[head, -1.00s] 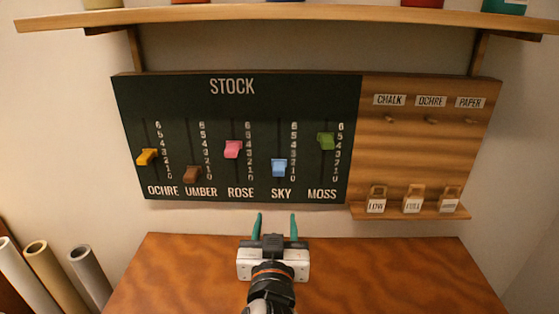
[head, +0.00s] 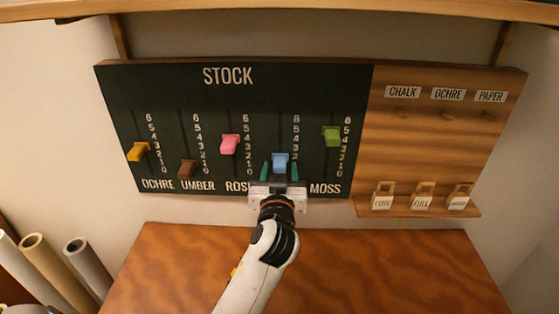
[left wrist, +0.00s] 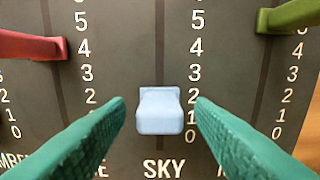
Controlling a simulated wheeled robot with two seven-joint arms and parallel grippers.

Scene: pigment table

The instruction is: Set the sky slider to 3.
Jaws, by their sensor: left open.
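The light-blue sky slider knob (head: 280,160) sits low in its slot on the dark STOCK board (head: 285,85). In the left wrist view the knob (left wrist: 160,112) is about level with the 1 and 2 marks, below the 3. My left gripper (head: 280,173) is open in front of the board, its green fingers on either side of the knob. In the left wrist view a gap shows between the knob and each finger. The SKY label is hidden behind the gripper in the head view but shows in the left wrist view. My right gripper is not in view.
The pink rose knob (head: 230,143) is left of the sky slot and the green moss knob (head: 332,136) right of it, both higher. Ochre (head: 138,151) and umber (head: 187,169) knobs are further left. A wooden panel (head: 440,145) with tags adjoins on the right.

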